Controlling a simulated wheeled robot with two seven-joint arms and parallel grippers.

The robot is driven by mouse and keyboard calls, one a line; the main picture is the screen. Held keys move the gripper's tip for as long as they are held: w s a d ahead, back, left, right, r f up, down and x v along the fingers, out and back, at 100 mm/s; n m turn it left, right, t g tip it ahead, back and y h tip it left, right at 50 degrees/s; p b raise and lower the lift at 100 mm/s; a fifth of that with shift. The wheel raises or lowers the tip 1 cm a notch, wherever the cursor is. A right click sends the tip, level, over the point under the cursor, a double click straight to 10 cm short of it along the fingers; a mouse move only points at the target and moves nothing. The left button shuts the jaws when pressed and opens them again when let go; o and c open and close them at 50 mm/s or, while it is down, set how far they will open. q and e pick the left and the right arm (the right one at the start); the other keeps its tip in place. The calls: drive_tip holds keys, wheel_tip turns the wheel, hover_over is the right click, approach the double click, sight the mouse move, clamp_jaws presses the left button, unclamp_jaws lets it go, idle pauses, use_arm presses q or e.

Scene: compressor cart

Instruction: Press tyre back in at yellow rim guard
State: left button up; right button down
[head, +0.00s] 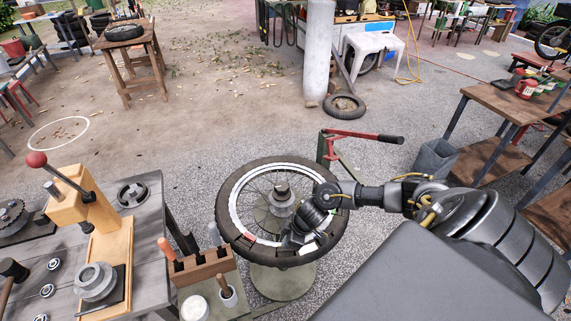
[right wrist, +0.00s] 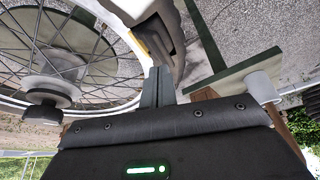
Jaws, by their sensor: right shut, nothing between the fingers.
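The spoked wheel lies flat on a round stand in the middle of the head view, its black tyre (head: 229,208) around a pale rim (head: 236,217). Part of the tyre (right wrist: 172,30) and the rim (right wrist: 127,22) show close up in the right wrist view. A narrow yellow strip, seemingly the rim guard (right wrist: 139,43), sits at the rim edge beside the tyre. My right gripper (head: 287,247) is shut and empty over the near side of the wheel. Its fingertips (right wrist: 160,70) are close to the tyre and yellow strip; I cannot tell whether they touch. My left gripper is not in view.
A workbench (head: 150,220) with a wooden press (head: 100,215) stands at the left. A red-handled lever (head: 360,135) stands behind the wheel. A grey bin (head: 434,160) is at right.

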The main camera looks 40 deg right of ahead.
drive_tip(key=shift+f, duration=0.2)
drive_tip(key=shift+f+b, duration=0.35)
drive_tip(key=shift+f, duration=0.05)
drive_tip(key=shift+r, duration=0.1)
drive_tip(key=shift+s+a, duration=0.15)
drive_tip(key=shift+s+a+f+p, duration=0.35)
drive_tip(key=shift+s+f+p, duration=0.2)
drive_tip(key=shift+f+p, duration=0.2)
idle(1.3)
drive_tip(key=shift+s+a+f, duration=0.15)
drive_tip(key=shift+f, duration=0.35)
drive_tip(key=shift+s+a+f, duration=0.1)
drive_tip(key=shift+s+f, duration=0.05)
drive_tip(key=shift+f, duration=0.35)
idle(1.5)
drive_tip(key=shift+p, duration=0.3)
wheel_tip(320, 180, up, 8)
drive_tip(key=p, duration=0.8)
hover_over(285, 252)
drive_tip(key=s, duration=0.1)
drive_tip(key=shift+s, duration=0.1)
